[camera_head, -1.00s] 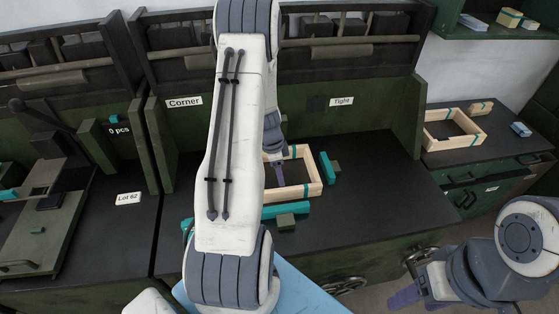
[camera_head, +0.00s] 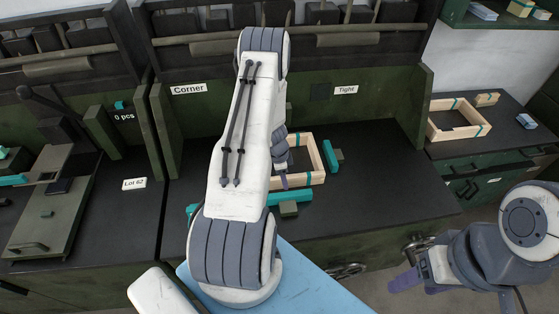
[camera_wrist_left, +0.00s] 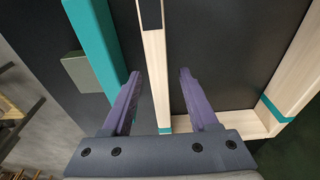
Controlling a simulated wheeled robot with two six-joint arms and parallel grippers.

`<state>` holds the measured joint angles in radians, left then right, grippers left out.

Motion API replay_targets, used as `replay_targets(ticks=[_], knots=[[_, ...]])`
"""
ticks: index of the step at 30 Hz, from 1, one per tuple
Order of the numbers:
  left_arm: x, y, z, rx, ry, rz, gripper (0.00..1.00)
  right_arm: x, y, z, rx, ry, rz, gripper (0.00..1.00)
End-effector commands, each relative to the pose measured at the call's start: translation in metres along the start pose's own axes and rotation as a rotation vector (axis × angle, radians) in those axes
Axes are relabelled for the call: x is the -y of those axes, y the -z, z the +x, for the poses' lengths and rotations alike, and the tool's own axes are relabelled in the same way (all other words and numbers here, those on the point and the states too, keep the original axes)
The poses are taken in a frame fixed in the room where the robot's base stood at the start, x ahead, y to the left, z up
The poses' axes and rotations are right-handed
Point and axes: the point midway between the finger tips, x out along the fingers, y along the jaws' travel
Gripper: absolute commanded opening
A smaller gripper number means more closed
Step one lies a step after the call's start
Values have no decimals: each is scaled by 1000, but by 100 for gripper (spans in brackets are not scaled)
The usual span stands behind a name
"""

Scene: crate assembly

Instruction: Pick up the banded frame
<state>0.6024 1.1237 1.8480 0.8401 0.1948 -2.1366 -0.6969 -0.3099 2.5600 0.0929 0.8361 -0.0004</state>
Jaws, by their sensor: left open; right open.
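The banded frame (camera_head: 318,160) is a pale wooden rectangle lying on the dark middle bench, partly hidden behind my left arm. In the left wrist view, teal bands show near its corners, and one wooden side (camera_wrist_left: 157,80) runs between the fingers of my left gripper (camera_wrist_left: 160,72). That gripper is open, and I cannot tell whether either finger touches the wood. In the head view, my left gripper (camera_head: 284,180) is over the frame's near left part. My right gripper (camera_head: 405,282) is open and empty at the lower right, away from the bench.
Teal bars lie beside the frame, one at its right (camera_head: 330,158) and one in front, with a small green block (camera_head: 289,209). A second wooden frame with teal bands (camera_head: 433,126) lies on the right cabinet. The bench's right part is clear.

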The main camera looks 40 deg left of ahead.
Motion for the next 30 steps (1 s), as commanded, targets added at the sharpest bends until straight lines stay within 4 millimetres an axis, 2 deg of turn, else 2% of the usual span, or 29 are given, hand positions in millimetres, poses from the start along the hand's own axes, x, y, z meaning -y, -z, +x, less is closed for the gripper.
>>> replay_targets(ticks=[5, 9, 10, 30], knots=[[0, 0, 0, 0, 0, 0, 60, 0, 0, 0, 0, 0, 0, 62], [0, 0, 0, 0, 0, 0, 6, 0, 0, 0, 0, 0, 0, 62], [0, 0, 0, 0, 0, 0, 0, 0, 0, 0, 0, 0, 0, 62], [1, 0, -1, 0, 1, 0, 0, 0, 0, 0, 0, 0, 0, 62]])
